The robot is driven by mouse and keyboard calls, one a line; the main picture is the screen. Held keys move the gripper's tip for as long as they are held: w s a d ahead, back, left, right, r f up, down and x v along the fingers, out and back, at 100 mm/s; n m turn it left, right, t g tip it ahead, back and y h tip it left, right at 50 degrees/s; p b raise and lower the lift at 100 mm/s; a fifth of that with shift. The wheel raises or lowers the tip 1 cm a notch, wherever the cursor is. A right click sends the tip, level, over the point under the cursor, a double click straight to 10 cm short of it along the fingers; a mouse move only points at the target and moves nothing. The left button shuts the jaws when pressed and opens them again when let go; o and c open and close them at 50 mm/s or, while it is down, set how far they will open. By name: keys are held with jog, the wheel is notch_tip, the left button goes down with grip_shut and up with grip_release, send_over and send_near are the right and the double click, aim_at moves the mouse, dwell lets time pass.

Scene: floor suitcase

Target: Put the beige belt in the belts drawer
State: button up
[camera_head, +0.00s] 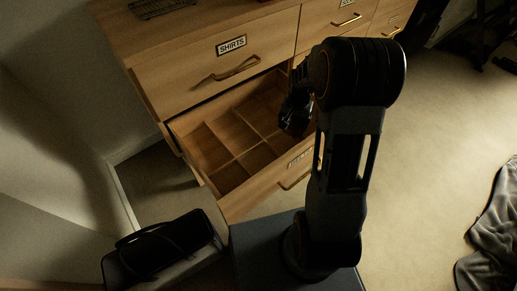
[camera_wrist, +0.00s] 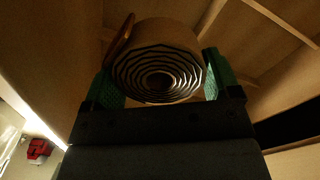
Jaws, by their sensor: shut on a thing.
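The beige belt (camera_wrist: 160,65) is rolled into a coil and sits between the green-padded fingers of my gripper (camera_wrist: 163,82) in the wrist view. My gripper is shut on it, with a finger on each side. In the head view my gripper (camera_head: 296,108) is over the right part of an open drawer (camera_head: 248,197), and my arm hides part of that drawer. The drawer is split into compartments by wooden dividers, and those I can see look empty. A label on its front is partly visible but too small to read. The belt cannot be made out in the head view.
A shut drawer labelled SHIRTS (camera_head: 231,46) is above the open one, with another shut drawer (camera_head: 340,18) to its right. A dark case (camera_head: 160,250) is at the lower left. Grey cloth (camera_head: 488,240) lies on the floor at right. The floor between is clear.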

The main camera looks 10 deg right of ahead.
aim_at(290, 147)
jog(key=f+b, duration=0.2)
jog(key=f, duration=0.1)
jog(key=shift+d+f+b, duration=0.25)
jog(key=shift+d+b, duration=0.05)
jog(key=shift+d, duration=0.05)
jog(key=shift+m, duration=0.3)
notch_tip(290, 147, down, 9)
jog(key=b, duration=0.4)
jog(key=shift+f, duration=0.1)
jog(key=shift+f, duration=0.15)
jog(key=o, duration=0.8)
notch_tip(290, 147, up, 12)
jog(key=p, duration=0.4)
jog(key=shift+r+p, duration=0.2)
jog(key=shift+p, duration=0.2)
